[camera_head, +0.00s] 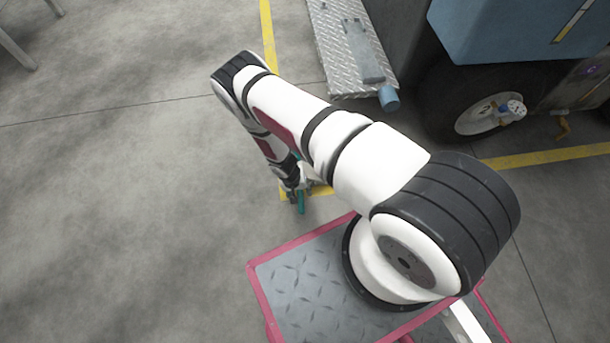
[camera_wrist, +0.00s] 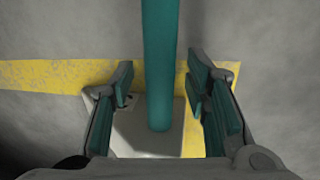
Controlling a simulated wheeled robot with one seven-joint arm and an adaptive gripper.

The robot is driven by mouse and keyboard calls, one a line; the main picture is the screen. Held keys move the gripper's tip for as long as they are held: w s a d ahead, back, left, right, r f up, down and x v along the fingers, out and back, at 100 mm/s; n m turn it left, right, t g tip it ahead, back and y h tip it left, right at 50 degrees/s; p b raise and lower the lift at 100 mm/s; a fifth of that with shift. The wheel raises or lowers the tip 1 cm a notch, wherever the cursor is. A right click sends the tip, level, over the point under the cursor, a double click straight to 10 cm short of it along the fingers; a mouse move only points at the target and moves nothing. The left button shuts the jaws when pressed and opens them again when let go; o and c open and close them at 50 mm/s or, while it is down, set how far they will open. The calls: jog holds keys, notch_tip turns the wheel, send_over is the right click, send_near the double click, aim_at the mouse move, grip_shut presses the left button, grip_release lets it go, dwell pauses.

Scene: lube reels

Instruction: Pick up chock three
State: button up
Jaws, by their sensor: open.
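A teal post (camera_wrist: 160,60) rises from a pale grey, flat-looking base (camera_wrist: 140,135) on the floor, partly over a yellow floor line. I take this post and base to be chock three, but no number can be read. My gripper (camera_wrist: 160,85) is open, with its teal-padded fingers on either side of the post. Gaps show between the post and both fingers. In the head view, my gripper (camera_head: 299,192) is low near the floor beyond my base, and my arm hides most of the chock there.
A vehicle wheel (camera_head: 488,115) and a blue vehicle body (camera_head: 510,30) are at the upper right. A metal tread-plate step (camera_head: 335,50) with a blue-ended cylinder (camera_head: 389,98) is at the top. Yellow lines (camera_head: 267,30) mark the floor.

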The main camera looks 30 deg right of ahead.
grip_shut()
jog(key=shift+r, duration=0.1)
